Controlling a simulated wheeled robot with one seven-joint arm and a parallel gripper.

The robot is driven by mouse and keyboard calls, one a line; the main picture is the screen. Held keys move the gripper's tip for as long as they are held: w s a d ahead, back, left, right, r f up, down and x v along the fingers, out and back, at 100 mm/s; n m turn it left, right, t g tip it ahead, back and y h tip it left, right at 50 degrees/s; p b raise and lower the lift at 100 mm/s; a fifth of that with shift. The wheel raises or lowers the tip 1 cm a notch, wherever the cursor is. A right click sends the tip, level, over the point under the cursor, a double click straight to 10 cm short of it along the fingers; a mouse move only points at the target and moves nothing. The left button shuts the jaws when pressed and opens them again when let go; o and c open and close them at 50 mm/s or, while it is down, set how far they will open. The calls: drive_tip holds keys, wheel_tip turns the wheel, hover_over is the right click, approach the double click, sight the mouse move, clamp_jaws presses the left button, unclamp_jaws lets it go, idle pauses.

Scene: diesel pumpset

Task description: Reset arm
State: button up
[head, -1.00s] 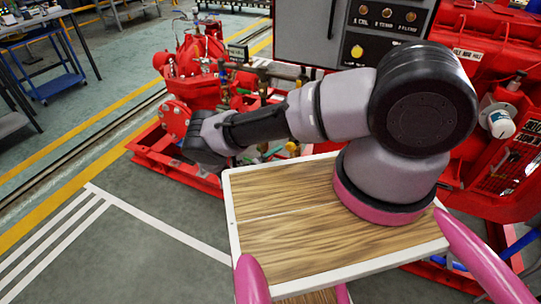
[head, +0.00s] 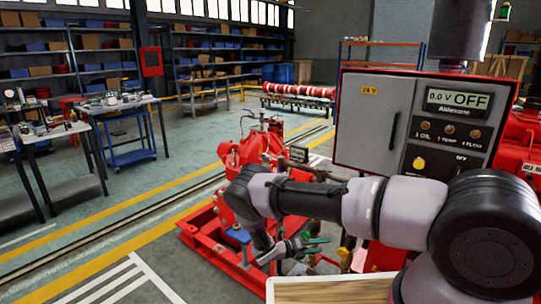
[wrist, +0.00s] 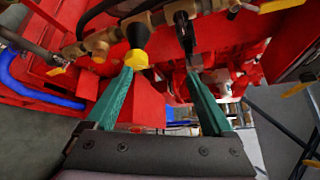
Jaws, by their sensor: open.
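My arm reaches left across the head view and bends down at its far end. My gripper (head: 316,250) is low in front of the red pumpset, its green fingers apart. In the wrist view, the two green fingers (wrist: 162,78) are spread with nothing held between them. A yellow-tipped black fitting (wrist: 137,58) shows by the left finger's tip; whether they touch I cannot tell. Brass valves and pipework (wrist: 100,42) lie just beyond the fingers. The red pump (head: 262,148) stands behind my arm in the head view.
A grey control cabinet (head: 375,120) with a display reading OFF stands right of centre, behind my arm. The red base frame (head: 205,235) is close to my gripper. Worktables (head: 30,145) stand at left. The floor at lower left is clear.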

drive_tip(key=s+d+r+m+g+y, duration=0.1)
drive_tip(key=s+r+m+g+y, duration=0.35)
drive_tip(key=r+m, duration=1.2)
drive_tip(key=w+d+r+m+g+y, duration=0.1)
drive_tip(key=r+m+y, duration=0.6)
drive_tip(key=r, duration=1.9)
drive_tip(key=s+d+r+m+t+y, duration=0.2)
drive_tip(key=s+r+m+t+y, duration=0.3)
drive_tip(key=s+r+m, duration=1)
drive_tip(key=s+r+t, duration=0.3)
drive_tip(key=s+r, duration=0.2)
drive_tip(key=s, duration=0.3)
drive_tip(key=shift+s+r+y, duration=0.2)
drive_tip(key=shift+r+y, duration=0.15)
drive_tip(key=shift+r, duration=0.05)
drive_tip(key=shift+m, duration=0.25)
idle(0.8)
